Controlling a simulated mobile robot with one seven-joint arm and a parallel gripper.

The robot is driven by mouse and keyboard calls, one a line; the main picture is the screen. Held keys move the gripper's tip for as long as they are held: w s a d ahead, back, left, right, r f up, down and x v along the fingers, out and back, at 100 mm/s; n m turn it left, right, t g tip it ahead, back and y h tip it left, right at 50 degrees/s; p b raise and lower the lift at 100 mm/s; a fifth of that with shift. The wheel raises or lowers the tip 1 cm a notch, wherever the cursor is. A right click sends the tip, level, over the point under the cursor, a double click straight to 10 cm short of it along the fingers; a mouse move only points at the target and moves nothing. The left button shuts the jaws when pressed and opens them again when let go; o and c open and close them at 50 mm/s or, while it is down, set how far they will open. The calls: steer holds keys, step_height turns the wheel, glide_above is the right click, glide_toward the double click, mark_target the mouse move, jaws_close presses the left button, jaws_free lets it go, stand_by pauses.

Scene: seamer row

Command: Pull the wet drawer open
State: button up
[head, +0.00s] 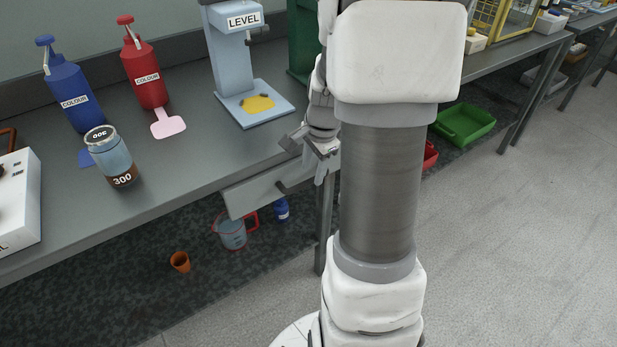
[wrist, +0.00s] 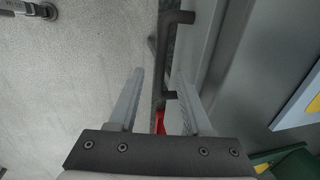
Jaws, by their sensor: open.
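The drawer is a grey panel (head: 250,194) under the bench's front edge, with a dark bar handle (head: 287,187). It looks shut or nearly so; I cannot tell exactly. No word on its front is readable. My gripper (head: 321,174) is by the drawer's right end, partly hidden by my arm. In the wrist view the handle (wrist: 163,52) runs up the picture, and my open gripper (wrist: 160,74) has one finger on each side of its line. I cannot tell whether the fingers reach around the bar. Nothing is held.
The bench (head: 185,165) carries a jar (head: 110,160), a blue bottle (head: 72,92), a red bottle (head: 142,70) and a LEVEL stand (head: 235,65). A jug (head: 232,232) and an orange cup (head: 180,262) are below. A bench leg (head: 324,225) stands beside my arm. The floor at right is clear.

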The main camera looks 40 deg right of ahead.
steer(key=shift+w+f+b, duration=0.25)
steer(key=shift+f+b, duration=0.05)
steer(key=shift+f, duration=1)
jaws_close()
stand_by(0.5)
